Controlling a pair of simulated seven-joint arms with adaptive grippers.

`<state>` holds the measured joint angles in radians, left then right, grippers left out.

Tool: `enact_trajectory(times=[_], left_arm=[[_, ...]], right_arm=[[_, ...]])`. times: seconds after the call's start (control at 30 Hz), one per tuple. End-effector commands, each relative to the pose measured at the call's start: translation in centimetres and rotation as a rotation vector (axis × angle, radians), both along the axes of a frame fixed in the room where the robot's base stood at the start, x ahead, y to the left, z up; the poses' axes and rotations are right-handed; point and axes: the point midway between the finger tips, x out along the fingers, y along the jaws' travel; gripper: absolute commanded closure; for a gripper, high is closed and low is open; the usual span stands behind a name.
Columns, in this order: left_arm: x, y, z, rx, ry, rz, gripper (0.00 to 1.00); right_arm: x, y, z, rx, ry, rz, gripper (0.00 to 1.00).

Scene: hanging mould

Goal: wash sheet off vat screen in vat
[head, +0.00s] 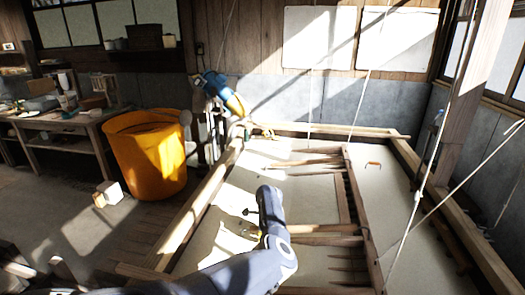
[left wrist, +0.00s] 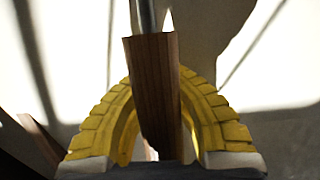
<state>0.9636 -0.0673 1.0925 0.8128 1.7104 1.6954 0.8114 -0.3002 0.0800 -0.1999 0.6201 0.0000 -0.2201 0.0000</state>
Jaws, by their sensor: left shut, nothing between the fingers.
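The vat (head: 190,215) is a large, low, wood-rimmed basin filling the middle of the head view. Inside it lies a wooden frame that looks like the vat screen (head: 348,190), with slats across it. I cannot tell a separate sheet from the pale surface and bright sun patches. My left gripper (head: 247,231) is over the vat's left part, mostly hidden by my arm. In the left wrist view its yellow fingers curve together behind a brown wooden bar (left wrist: 153,100), which hides the tips. It is shut and empty.
An orange tub (head: 147,150) stands left of the vat, with a blue and yellow device (head: 220,92) behind. A cluttered workbench (head: 60,122) is at far left. Thin cords (head: 415,200) hang over the vat's right side.

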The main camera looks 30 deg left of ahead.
Motion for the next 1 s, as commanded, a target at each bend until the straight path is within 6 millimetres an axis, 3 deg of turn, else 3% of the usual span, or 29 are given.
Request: enact_trajectory(times=[0.37, 0.73, 1.0], left_arm=[[0.0, -0.5, -0.2, -0.002, 0.003, -0.001, 1.00], [-1.8, 3.9, -0.2, -0.002, 0.002, 0.002, 1.00], [-2.3, 5.0, -0.2, -0.003, 0.003, -0.001, 1.00]], right_arm=[[0.0, 0.0, 0.0, 0.000, 0.000, 0.000, 0.71], [0.0, 0.0, 0.0, 0.000, 0.000, 0.000, 0.71], [0.0, 0.0, 0.0, 0.000, 0.000, 0.000, 0.71]])
